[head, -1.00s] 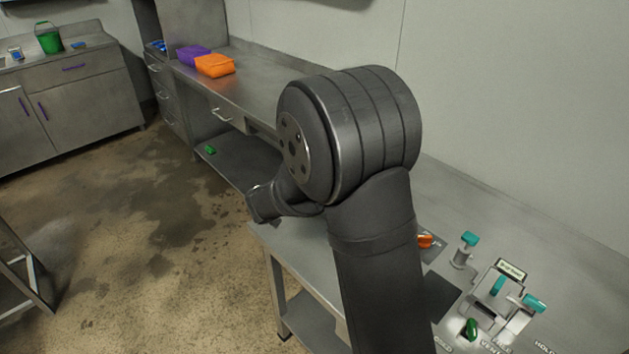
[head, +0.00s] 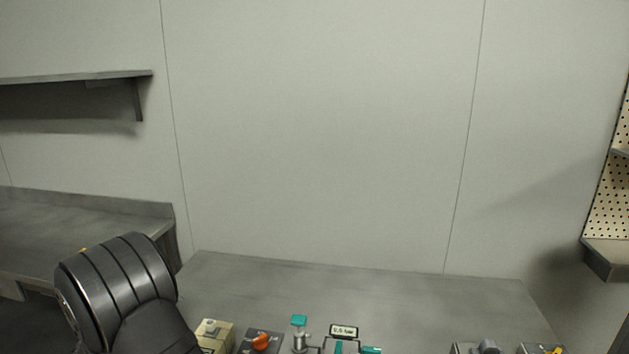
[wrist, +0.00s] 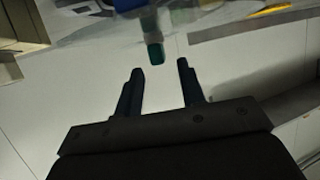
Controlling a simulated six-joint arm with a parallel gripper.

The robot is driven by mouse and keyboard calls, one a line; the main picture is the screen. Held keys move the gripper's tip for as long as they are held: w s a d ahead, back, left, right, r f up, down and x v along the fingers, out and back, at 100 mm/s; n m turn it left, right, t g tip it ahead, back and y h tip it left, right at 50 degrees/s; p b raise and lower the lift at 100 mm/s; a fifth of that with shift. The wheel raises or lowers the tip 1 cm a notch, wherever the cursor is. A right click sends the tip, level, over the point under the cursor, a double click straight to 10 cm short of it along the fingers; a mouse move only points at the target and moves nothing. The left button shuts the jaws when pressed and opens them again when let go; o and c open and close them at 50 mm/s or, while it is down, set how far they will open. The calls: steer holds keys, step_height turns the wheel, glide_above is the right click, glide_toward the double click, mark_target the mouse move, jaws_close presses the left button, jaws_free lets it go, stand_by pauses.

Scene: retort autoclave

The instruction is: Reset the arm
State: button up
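My gripper (wrist: 160,70) shows in the wrist view with its two dark fingers apart and nothing between them. A dark teal-green tip (wrist: 155,53) hangs just beyond the fingertips at the top of that view; I cannot tell how far off it is or whether it touches. In the head view only a dark rounded joint of my arm shows at the lower left, and my gripper is out of that picture.
On the steel bench (head: 350,285) stand a beige box (head: 215,335), an orange knob (head: 262,341), a teal-topped valve (head: 299,322) and a small labelled sign (head: 344,331). A wall shelf (head: 80,76) is at left, a pegboard (head: 612,180) at right. The bench's back is clear.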

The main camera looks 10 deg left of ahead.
steer(key=x, duration=0.4)
steer(key=shift+w+f, duration=0.1)
steer(key=shift+w, duration=0.05)
steer(key=v, duration=1.7)
steer(key=x, duration=1.7)
steer(key=shift+w+f, duration=0.1)
steer(key=shift+w, duration=0.05)
steer(key=shift+n+y, duration=0.5)
steer(key=shift+y, duration=0.1)
steer(key=r+v, duration=0.1)
steer(key=v, duration=1.7)
steer(key=w+a+n+g+y, duration=0.2)
steer(key=w+a+n+y, duration=0.1)
steer(key=w+a+y, duration=0.3)
steer(key=shift+w+a+n, duration=0.4)
steer(key=shift+w+a, duration=0.45)
steer(key=shift+w, duration=0.45)
